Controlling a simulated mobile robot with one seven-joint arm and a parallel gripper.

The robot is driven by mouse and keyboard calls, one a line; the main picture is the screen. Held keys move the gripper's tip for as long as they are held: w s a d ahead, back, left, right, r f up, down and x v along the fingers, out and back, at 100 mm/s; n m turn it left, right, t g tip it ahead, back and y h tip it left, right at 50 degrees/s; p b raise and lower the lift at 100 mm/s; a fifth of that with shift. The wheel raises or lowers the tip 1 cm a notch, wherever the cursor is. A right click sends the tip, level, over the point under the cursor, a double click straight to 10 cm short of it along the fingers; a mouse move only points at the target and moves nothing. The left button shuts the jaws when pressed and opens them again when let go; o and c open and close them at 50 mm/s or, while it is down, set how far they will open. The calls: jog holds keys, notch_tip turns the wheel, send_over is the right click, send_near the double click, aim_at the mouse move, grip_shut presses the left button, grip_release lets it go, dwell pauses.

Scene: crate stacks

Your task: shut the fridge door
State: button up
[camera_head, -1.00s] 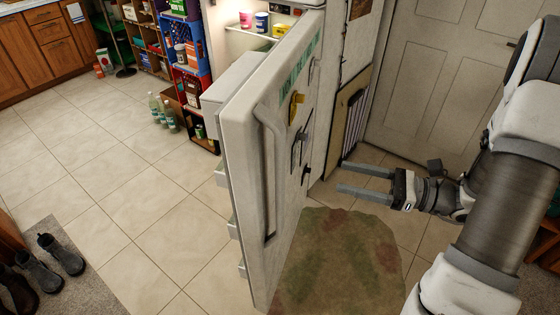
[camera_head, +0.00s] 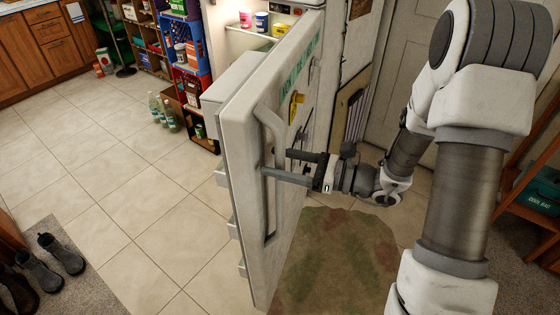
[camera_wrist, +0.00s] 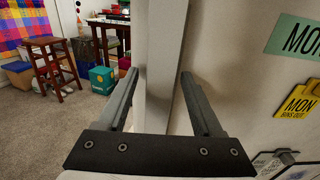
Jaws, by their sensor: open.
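The white fridge door (camera_head: 240,150) stands wide open, its outer face toward the right and its inner shelves toward the left. Its long vertical handle (camera_head: 270,215) is on the outer face near the free edge. My gripper (camera_head: 276,165) is open at the handle, its fingers pointing left. In the wrist view my two fingers (camera_wrist: 158,90) lie on either side of the upright white handle bar (camera_wrist: 166,60). I cannot tell whether either finger touches it. The lit fridge interior (camera_head: 245,42) shows behind the door, with small tubs on a shelf.
Bottles (camera_head: 162,112) and stacked crates (camera_head: 186,60) stand left of the fridge. A stained rug (camera_head: 335,260) lies below my arm. The tiled floor (camera_head: 130,190) left of the door is clear.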

grip_shut()
dwell(0.3)
dwell(1.1)
